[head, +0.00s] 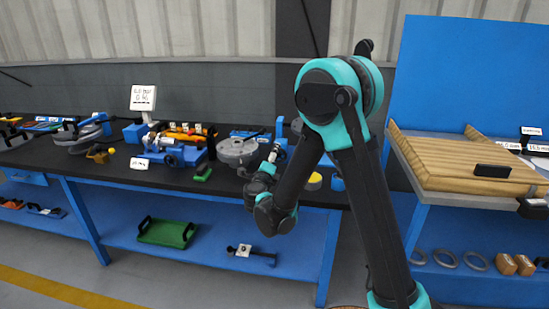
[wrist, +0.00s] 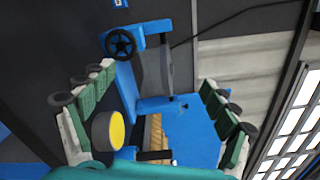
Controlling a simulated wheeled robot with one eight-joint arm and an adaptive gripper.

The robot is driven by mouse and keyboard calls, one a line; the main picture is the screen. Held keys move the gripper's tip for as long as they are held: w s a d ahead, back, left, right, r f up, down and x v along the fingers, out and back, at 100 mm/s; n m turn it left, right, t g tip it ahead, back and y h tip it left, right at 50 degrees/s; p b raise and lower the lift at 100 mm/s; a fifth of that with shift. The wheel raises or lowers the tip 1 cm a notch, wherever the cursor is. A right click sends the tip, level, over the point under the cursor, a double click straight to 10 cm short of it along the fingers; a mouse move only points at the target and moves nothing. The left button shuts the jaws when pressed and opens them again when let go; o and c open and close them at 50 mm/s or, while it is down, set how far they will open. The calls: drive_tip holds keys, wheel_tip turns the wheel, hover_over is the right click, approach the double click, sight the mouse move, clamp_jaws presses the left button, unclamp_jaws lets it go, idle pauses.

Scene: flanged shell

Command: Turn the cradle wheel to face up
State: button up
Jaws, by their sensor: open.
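In the wrist view, a black spoked handwheel, which looks like the cradle wheel (wrist: 121,44), sits on a blue cradle part (wrist: 142,30). The wheel's face is turned partly toward the camera. A grey disc-like part (wrist: 167,60) stands beside it. In the head view, a grey round flanged shell (head: 236,151) lies on the bench; I cannot make out the wheel there. My gripper (head: 272,156) is close to the right of this shell. In the wrist view my gripper (wrist: 156,80) is open, its green-padded fingers wide apart, with nothing held. The wheel is beyond the fingertips.
A yellow-topped round part (wrist: 108,132) is near the left finger. The dark bench (head: 60,165) carries a blue vise (head: 178,155) and tools left of the shell. A wooden tray (head: 465,165) stands on the right bench. The lower shelf (head: 200,255) holds a green tray (head: 167,233).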

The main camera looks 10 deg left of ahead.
drive_tip(key=w+f+m, duration=0.1)
drive_tip(key=f+m, duration=0.1)
drive_tip(key=m, duration=0.2)
drive_tip(key=f+m, duration=0.3)
drive_tip(key=m, duration=0.2)
drive_tip(key=w+f+m, duration=0.1)
drive_tip(key=f+m, duration=0.2)
drive_tip(key=m, duration=0.1)
drive_tip(key=shift+w+a+f+m, duration=0.2)
drive_tip(key=shift+w+m, duration=0.15)
drive_tip(key=shift+m, duration=0.05)
drive_tip(key=shift+w+f+m, duration=0.1)
drive_tip(key=shift+f+m, duration=0.35)
drive_tip(key=shift+m, duration=0.35)
drive_tip(key=w, duration=1.7)
drive_tip(key=shift+w+d, duration=0.2)
drive_tip(key=shift+d, duration=0.1)
drive_tip(key=c, duration=1.2)
drive_tip(key=shift+o, duration=0.2)
